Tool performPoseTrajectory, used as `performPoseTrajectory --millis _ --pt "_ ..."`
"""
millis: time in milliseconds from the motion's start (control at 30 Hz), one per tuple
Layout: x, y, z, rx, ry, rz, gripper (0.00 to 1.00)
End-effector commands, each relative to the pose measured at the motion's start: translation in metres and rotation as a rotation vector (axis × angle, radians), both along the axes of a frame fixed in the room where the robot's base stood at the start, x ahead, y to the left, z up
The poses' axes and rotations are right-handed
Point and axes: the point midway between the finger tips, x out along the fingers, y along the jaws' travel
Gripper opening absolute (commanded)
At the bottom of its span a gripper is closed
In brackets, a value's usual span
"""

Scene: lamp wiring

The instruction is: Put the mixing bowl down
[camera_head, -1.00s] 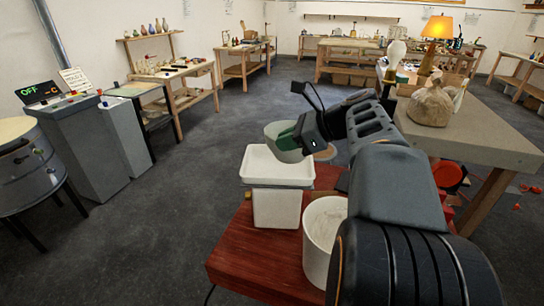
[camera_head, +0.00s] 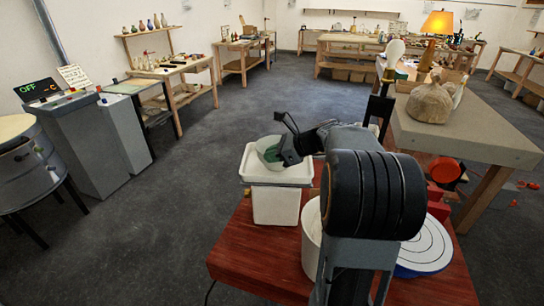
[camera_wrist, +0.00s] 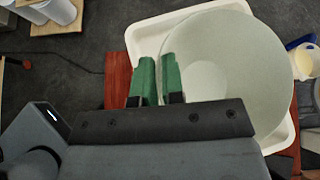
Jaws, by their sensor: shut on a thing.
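The mixing bowl (camera_head: 269,149) is pale grey-green and round. In the head view it is at the top of the white rectangular bin (camera_head: 276,204), tilted a little. My gripper (camera_head: 272,152) is shut on its near side, with green fingers. In the wrist view the bowl (camera_wrist: 228,72) looks empty and covers much of the white bin's rim (camera_wrist: 146,32). The green fingers of my gripper (camera_wrist: 159,82) grip the bowl's left edge. I cannot tell whether the bowl touches the bin.
The bin stands on a red wooden table (camera_head: 250,246). A white round container (camera_head: 311,232) and a blue-rimmed white disc (camera_head: 424,248) are also there, near my arm. A grey workbench (camera_head: 465,132) with a bagged lump (camera_head: 429,103) is at right.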

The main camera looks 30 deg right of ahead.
Motion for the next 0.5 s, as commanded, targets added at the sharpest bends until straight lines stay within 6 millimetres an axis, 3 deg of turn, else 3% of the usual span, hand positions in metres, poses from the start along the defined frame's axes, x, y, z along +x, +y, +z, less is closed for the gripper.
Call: performPoseTrajectory --millis 267,300,500 --pt "-0.0004 0.0000 -0.0059 0.000 0.000 0.000 0.00" --pt "-0.0005 -0.0001 -0.0062 0.000 0.000 0.000 0.10" --pt "-0.0005 -0.0001 -0.0058 0.000 0.000 0.000 0.29"
